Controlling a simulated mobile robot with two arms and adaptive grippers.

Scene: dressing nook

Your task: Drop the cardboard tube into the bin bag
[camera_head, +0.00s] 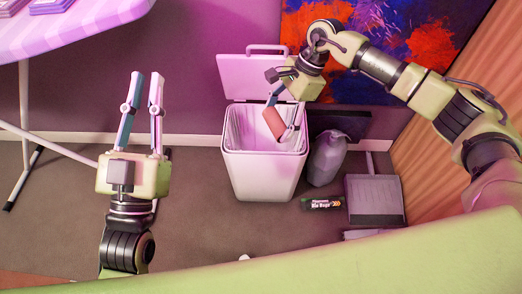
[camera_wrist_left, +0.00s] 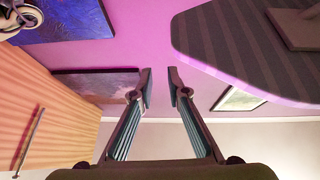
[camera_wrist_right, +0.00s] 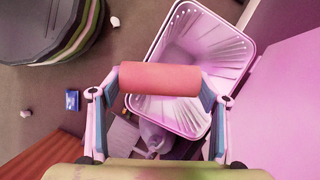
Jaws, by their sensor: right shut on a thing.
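The cardboard tube (camera_head: 274,122) is a short reddish-brown cylinder. It also shows in the right wrist view (camera_wrist_right: 160,78), held crosswise between both fingertips. My right gripper (camera_head: 280,107) is shut on the tube and holds it over the open top of the bin. The bin (camera_head: 264,175) is white with its lid (camera_head: 262,78) raised at the back. A pale pleated bin bag (camera_head: 240,125) lines it; the right wrist view shows the lining (camera_wrist_right: 200,50) below and beyond the tube. My left gripper (camera_head: 142,102) is open and empty, pointing up, left of the bin.
A grey bottle-like container (camera_head: 327,158), a black bin-bag roll box (camera_head: 322,202) and a grey flat scale-like object (camera_head: 374,200) stand right of the bin. An ironing board (camera_head: 75,30) is at upper left. Floor between the left gripper and bin is clear.

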